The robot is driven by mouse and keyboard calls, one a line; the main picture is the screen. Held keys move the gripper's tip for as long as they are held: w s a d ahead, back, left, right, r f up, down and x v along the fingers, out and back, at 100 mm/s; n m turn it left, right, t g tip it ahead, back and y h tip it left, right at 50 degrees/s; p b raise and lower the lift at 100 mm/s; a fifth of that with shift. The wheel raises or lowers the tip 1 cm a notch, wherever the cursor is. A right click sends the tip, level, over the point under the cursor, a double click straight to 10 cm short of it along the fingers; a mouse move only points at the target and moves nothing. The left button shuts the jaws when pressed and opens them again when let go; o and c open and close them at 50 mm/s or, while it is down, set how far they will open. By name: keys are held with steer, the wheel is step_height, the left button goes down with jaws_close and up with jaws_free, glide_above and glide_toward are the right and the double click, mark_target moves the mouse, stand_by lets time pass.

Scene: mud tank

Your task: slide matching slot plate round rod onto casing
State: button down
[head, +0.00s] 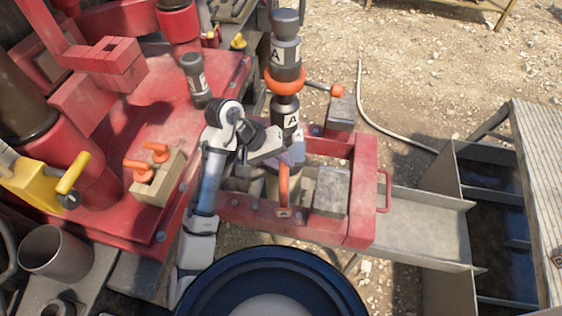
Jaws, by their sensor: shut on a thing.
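A dark rod (286,50) marked A stands upright, with an orange ring (286,82) around it. Below it a second dark section (286,115), also marked A, runs down to the casing (272,187) inside a red frame (358,190). My gripper (285,158) is beside the rod's lower end, with its fingers partly hidden. It is shut on what appears to be the slot plate (283,185), an orange part hanging upright with a small marked end low in front of the casing. Its slot and any contact with the rod cannot be made out.
Grey blocks (332,190) sit in the red frame. A loose dark cylinder (195,78) stands on the red deck at left, near a beige block (158,180) with orange handles. A yellow lever (72,174) juts in. A grey trough (425,225) lies right.

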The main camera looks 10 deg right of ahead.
steer(key=shift+f+b, duration=0.3)
steer(key=shift+f, duration=0.1)
stand_by(0.8)
steer(key=c, duration=1.3)
jaws_free()
steer(key=shift+o, duration=0.3)
steer(key=shift+f, duration=0.1)
steer(key=v, duration=1.4)
steer(key=shift+b, duration=0.35)
steer(key=shift+d, duration=0.1)
